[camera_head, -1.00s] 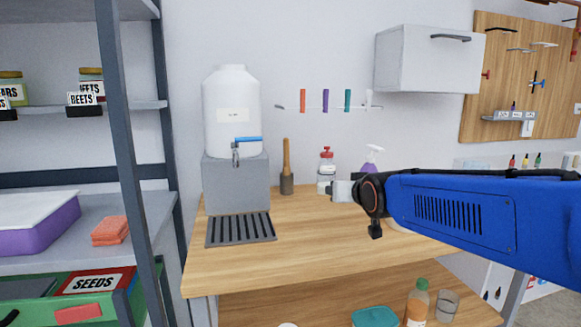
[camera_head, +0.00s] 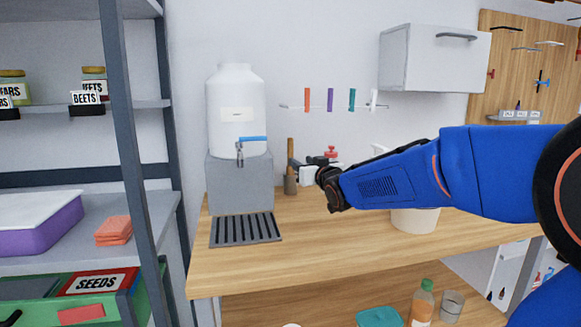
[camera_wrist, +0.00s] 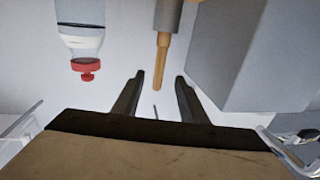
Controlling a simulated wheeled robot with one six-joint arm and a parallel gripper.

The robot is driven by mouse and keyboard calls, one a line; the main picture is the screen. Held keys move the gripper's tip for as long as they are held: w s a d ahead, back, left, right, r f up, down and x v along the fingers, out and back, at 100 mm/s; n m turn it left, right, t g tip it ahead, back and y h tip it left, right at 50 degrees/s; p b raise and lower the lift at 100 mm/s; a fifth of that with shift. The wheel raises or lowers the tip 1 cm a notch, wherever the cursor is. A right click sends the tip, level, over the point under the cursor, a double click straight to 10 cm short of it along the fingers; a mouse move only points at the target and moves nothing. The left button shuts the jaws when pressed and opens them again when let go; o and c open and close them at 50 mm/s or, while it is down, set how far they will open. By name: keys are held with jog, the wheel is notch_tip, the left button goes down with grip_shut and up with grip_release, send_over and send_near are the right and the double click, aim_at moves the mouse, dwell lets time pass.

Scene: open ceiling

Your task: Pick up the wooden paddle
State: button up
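The wooden paddle (camera_head: 290,154) stands upright at the back of the wooden table, its lower end in or joined to a grey cup-like base (camera_head: 291,185). Its handle (camera_wrist: 162,58) shows upside down in the wrist view, below the grey base. My gripper (camera_head: 297,168) is beside the handle in the head view, partly overlapping it. In the wrist view my gripper (camera_wrist: 159,75) is open, with its fingers apart and the handle's end appearing between them. I cannot tell how deep the handle is between the fingers; no contact shows.
A white water jug (camera_head: 236,115) stands on a grey block (camera_head: 240,184) left of the paddle, behind a slotted drip tray (camera_head: 245,230). A red-capped bottle (camera_wrist: 84,45) is close to my gripper. A white pot (camera_head: 415,220) stands under my arm. The table front (camera_head: 310,255) is clear.

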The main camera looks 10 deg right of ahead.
aim_at(292, 153)
jog(key=w, duration=0.3)
jog(key=w+a, duration=0.1)
jog(key=w, duration=0.1)
jog(key=shift+w, duration=0.1)
jog(key=shift+w+a+r, duration=0.1)
jog(key=shift+w+r, duration=0.05)
jog(key=shift+w, duration=0.75)
jog(key=shift+w+a+r, duration=0.15)
jog(key=shift+w, duration=0.7)
jog(key=shift+w+a+r, duration=0.1)
jog(key=shift+w+r, duration=0.05)
jog(key=shift+w, duration=0.75)
grip_shut()
